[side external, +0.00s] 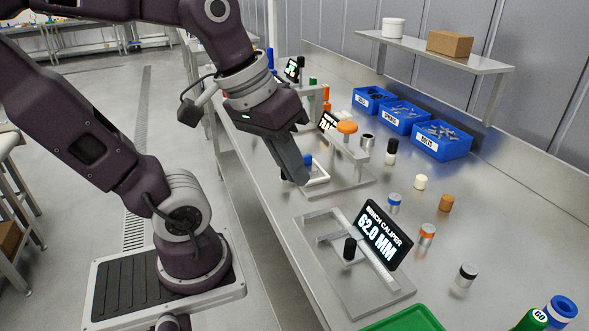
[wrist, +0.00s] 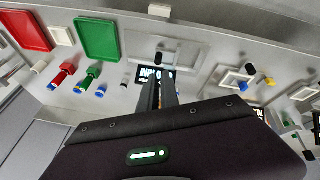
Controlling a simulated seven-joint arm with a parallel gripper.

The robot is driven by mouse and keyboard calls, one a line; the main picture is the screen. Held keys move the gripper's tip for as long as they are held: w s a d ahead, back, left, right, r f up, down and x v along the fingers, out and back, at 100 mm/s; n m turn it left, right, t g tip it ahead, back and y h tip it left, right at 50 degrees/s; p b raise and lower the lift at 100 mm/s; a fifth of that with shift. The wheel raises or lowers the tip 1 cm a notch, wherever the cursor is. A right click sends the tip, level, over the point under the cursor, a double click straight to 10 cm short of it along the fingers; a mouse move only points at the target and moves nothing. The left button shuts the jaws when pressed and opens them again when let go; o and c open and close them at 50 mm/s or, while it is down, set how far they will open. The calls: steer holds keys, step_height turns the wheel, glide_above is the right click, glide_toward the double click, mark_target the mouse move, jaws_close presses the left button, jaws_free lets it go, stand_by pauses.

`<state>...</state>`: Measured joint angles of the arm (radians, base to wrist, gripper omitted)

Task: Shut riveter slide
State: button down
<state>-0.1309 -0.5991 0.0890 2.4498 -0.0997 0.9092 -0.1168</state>
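No fixture in view carries a readable riveter label, so I cannot tell which one is the riveter. The middle fixture (side external: 352,184) has a metal plate, an orange round knob (side external: 347,127), a small blue knob (side external: 308,160) and a white looped frame (side external: 318,180). My gripper (side external: 299,180) points down beside that blue knob and frame; contact cannot be made out. Its long grey fingers look together, with nothing visible held, also in the wrist view (wrist: 158,88). The nearer fixture has a black knob (side external: 350,249) and a bench caliper display (side external: 384,237) reading 62.0 MM.
Blue bins (side external: 442,140) line the back of the bench under a shelf (side external: 440,52). Several small cylinders, such as an orange-banded one (side external: 427,234), stand right of the fixtures. A green tray (side external: 405,322) lies at the near end; a red tray (wrist: 24,30) shows in the wrist view.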

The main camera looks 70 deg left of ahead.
steer(key=w+a+f+n+h, duration=0.1)
steer(key=w+a+n, duration=0.2)
steer(key=a+n, duration=0.4)
steer(key=w+a+f+n, duration=0.1)
steer(key=w+a+n, duration=0.2)
steer(key=a+n, duration=0.3)
steer(key=s+a+f+n, duration=0.4)
steer(key=a+n, duration=0.4)
steer(key=a, duration=0.2)
steer(key=s+a+f+n, duration=0.3)
steer(key=a+f+n, duration=0.2)
steer(key=a+n, duration=0.4)
steer(key=m, duration=0.1)
glide_toward(280, 180)
steer(key=s+f, duration=0.2)
steer(key=f, duration=0.1)
steer(key=shift+s, duration=0.2)
steer(key=w, duration=0.2)
steer(key=w+d, duration=0.1)
steer(key=shift+w+f, duration=0.2)
steer(key=shift+f, duration=0.1)
steer(key=shift+w, duration=0.4)
